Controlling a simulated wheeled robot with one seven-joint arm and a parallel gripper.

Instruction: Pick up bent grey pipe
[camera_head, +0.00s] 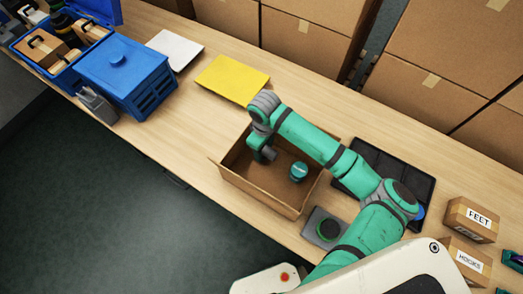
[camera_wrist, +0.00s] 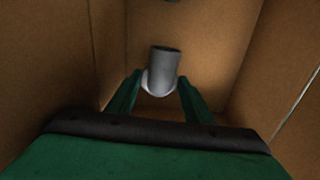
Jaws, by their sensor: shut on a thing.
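The bent grey pipe (camera_wrist: 163,68) shows in the wrist view as a short grey tube with a dark open end toward the top. My gripper (camera_wrist: 160,92) has its two green fingers on either side of the pipe's lower part, and it is shut on the pipe. In the head view my gripper (camera_head: 264,154) reaches down inside an open cardboard box (camera_head: 252,192), near its left wall. The pipe cannot be clearly told apart from the gripper there. The box walls stand close around the gripper in the wrist view.
A teal round item (camera_head: 298,171) lies in the box. A dark tray (camera_head: 372,165) is behind my arm, and a grey block with a green disc (camera_head: 327,229) is in front. Labelled boxes (camera_head: 472,218) stand at right. A yellow sheet (camera_head: 233,79) and blue crate (camera_head: 125,75) lie left.

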